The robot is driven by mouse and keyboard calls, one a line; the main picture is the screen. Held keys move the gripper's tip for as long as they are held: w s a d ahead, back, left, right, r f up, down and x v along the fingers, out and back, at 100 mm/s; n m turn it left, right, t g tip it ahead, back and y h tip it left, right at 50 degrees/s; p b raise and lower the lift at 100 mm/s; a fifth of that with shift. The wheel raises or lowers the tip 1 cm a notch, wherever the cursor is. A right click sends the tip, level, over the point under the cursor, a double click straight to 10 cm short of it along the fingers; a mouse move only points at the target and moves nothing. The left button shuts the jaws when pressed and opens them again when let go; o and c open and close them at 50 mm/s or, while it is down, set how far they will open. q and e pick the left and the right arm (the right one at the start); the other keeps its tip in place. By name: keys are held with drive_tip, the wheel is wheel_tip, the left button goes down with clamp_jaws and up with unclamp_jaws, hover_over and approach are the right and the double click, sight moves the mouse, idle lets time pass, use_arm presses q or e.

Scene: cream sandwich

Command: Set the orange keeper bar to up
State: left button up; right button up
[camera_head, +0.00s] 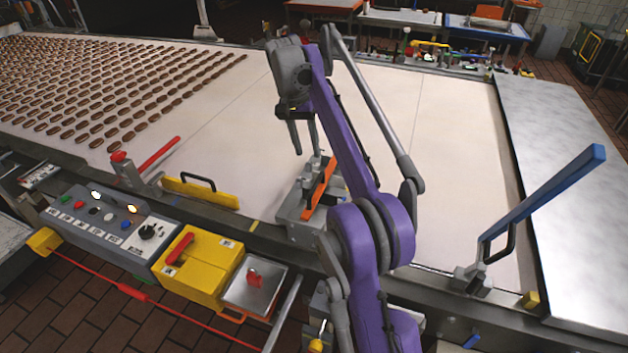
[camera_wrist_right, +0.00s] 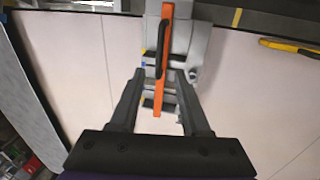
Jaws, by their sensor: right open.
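The orange keeper bar (camera_head: 320,189) is mounted on a grey metal bracket (camera_head: 291,212) at the conveyor's near edge. It shows as a narrow slanted strip in the head view; I cannot tell its exact tilt. In the right wrist view the orange bar (camera_wrist_right: 168,18) runs lengthwise, with a dark handle (camera_wrist_right: 161,50) along it. My right gripper (camera_head: 308,153) is open and points down just above and behind the bracket. In the wrist view the right gripper (camera_wrist_right: 157,76) has its fingers on either side of the bar, with no clear contact. My left gripper is not in view.
A blue bar (camera_head: 545,192) stands raised at right. A red bar (camera_head: 158,154) and a yellow bar with a handle (camera_head: 200,193) are at left. A control panel (camera_head: 105,222) and yellow box (camera_head: 198,268) sit in front. Biscuits cover the belt's far left; the middle belt (camera_head: 225,120) is bare.

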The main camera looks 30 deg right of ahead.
sight(315, 183)
drive_tip(key=f, duration=0.3)
drive_tip(key=s+f+b, duration=0.1)
drive_tip(key=f, duration=0.2)
drive_tip(key=d+f, duration=0.1)
drive_tip(key=f, duration=0.1)
drive_tip(key=shift+s+f+b, duration=0.3)
drive_tip(key=shift+f+b, duration=0.1)
drive_tip(key=shift+d+f, duration=0.15)
drive_tip(key=shift+f, duration=0.35)
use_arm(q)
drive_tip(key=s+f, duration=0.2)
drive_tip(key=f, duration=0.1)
use_arm(e)
clamp_jaws()
